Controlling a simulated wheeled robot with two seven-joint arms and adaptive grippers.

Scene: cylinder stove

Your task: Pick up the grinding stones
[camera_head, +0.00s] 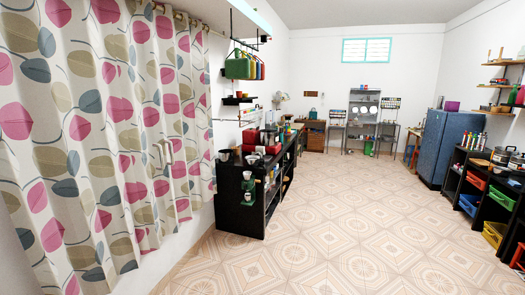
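I cannot make out the grinding stones in the head view; items on the furniture are too small to tell apart. Neither of my grippers is in view. A black counter (240,217) stands left of centre against the left wall. On its top are a dark bowl or cup (224,155), red items (266,141) and other small things. Green and white items (249,188) are at its near end. On the right, a black shelf unit (482,215) has pots and small items on top.
A leaf-patterned curtain (110,130) fills the left side. A blue fridge (449,146) stands at the right. Red (475,179), blue (468,204) and yellow bins (494,234) sit in the right unit. A grey rack (362,110) is at the back. The tiled floor (330,215) between is clear.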

